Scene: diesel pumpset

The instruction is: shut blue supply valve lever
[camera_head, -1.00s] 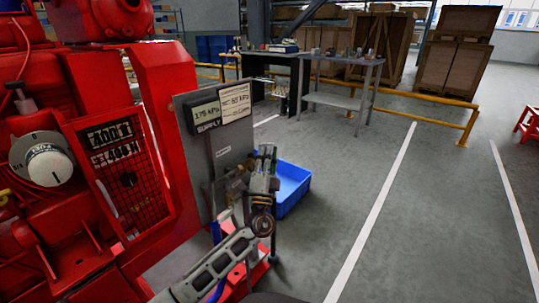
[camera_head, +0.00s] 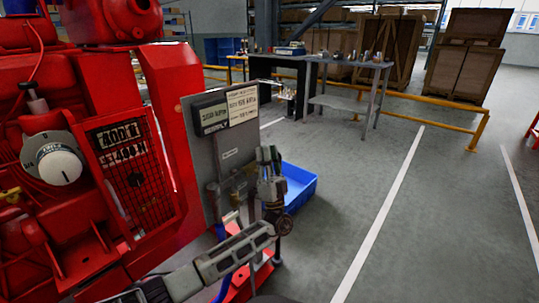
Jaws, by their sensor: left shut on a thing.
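A grey gauge panel (camera_head: 190,140) stands at the right side of the red pumpset (camera_head: 165,110), with valve fittings and pipe (camera_head: 232,186) low on its face. My left gripper (camera_head: 267,158) is at the panel's lower right edge, fingers pointing up and jaws shut. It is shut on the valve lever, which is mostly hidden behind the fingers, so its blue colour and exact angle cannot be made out. My right gripper is not in view.
A blue crate (camera_head: 300,187) sits on the floor just behind my left gripper. A grey workbench (camera_head: 345,72) with small items and a yellow rail (camera_head: 435,122) stand farther back.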

